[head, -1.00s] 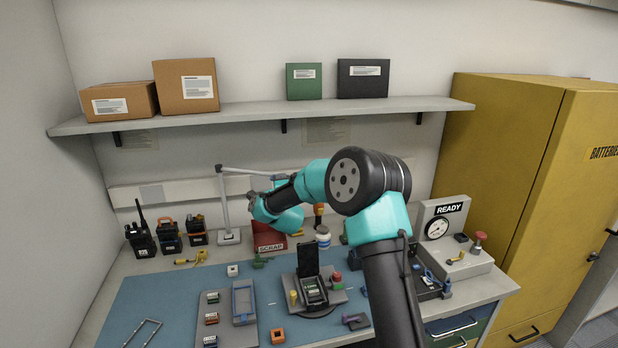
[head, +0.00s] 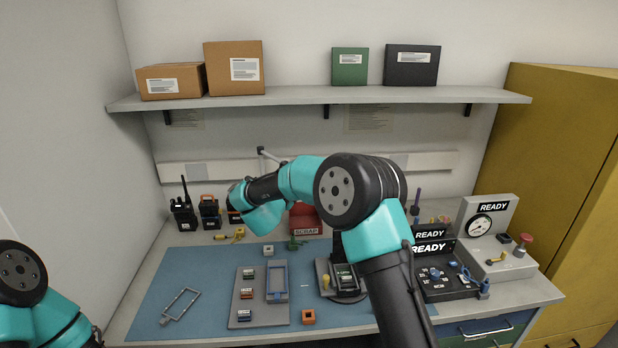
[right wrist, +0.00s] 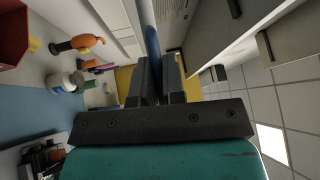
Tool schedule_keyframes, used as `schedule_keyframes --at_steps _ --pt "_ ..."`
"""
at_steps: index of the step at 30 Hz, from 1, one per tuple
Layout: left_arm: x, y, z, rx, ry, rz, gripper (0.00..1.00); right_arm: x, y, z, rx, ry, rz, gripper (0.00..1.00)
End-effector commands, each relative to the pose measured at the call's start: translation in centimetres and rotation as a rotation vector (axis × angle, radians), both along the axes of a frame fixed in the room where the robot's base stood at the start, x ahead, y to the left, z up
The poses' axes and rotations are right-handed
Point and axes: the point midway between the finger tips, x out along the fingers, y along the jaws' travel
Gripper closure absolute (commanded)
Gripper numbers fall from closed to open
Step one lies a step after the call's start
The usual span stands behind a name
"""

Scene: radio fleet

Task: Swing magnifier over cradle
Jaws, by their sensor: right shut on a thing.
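The magnifier's thin grey arm (head: 272,157) shows behind my right arm; its lens and base are hidden there. My right gripper is hidden behind its own wrist in the head view. In the right wrist view my right gripper (right wrist: 157,75) is shut on a blue-grey bar (right wrist: 150,28), seemingly part of the magnifier. The cradle (head: 324,279), on a grey plate on the blue mat, holds a dark radio (head: 346,279) and is partly covered by my right arm. My left arm shows at the lower left, its gripper out of frame.
Radios (head: 184,215) stand at the back left. A grey tray (head: 247,310) with small modules lies on the mat (head: 205,270). A red scrap bin (head: 305,220) is at the back. A READY gauge box (head: 487,235) stands right. A shelf (head: 320,96) hangs above.

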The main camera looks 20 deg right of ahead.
Motion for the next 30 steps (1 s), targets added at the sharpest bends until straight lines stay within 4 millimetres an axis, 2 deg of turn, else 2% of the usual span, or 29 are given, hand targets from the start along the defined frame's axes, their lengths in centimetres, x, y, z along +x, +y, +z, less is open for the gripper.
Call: schedule_keyframes --at_steps 12,13,20,30 --pt "0.0 0.0 0.0 0.0 0.0 0.0 0.65 -0.02 0.49 -0.02 0.001 0.0 -0.008 1.0" --pt "0.0 0.0 0.0 0.0 0.0 0.0 0.65 -0.01 0.5 -0.02 0.001 0.0 -0.008 0.89" --pt "0.0 0.0 0.0 0.0 0.0 0.0 0.65 0.0 0.49 0.0 0.0 -0.001 -0.008 0.67" --pt "0.0 0.0 0.0 0.0 0.0 0.0 0.65 -0.18 0.72 -0.03 0.0 0.0 -0.007 0.65"
